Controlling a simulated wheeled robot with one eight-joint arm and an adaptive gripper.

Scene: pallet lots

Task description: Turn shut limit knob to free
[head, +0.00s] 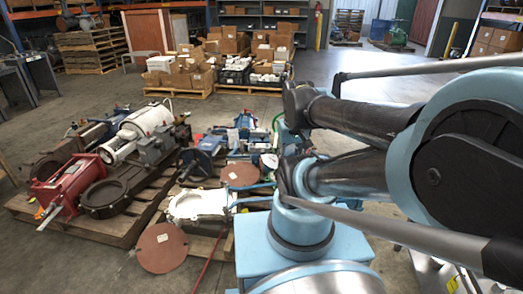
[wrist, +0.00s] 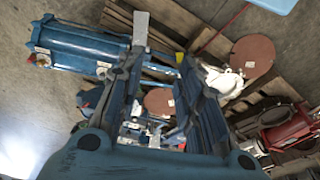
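My gripper (wrist: 165,72) is open in the wrist view, with its two dark fingers apart and nothing held between them. I cannot pick out its fingertips in the head view, where my arm covers the right side. I cannot identify the shut limit knob for certain in either view. A blue cylindrical actuator (wrist: 85,48) lies to the left of the fingers in the wrist view, apart from them. Small fittings (wrist: 42,60) show at its left end, too small to read as a knob or a label. My arm may hide parts of the equipment in the head view.
A white cylindrical actuator (head: 145,125) and a red actuator (head: 66,187) lie on a wooden pallet (head: 118,233) at left. A white valve body (head: 198,205) and rust-brown discs (head: 162,248) lie nearby. Cartons (head: 185,72) stand behind. Bare floor shows at lower left.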

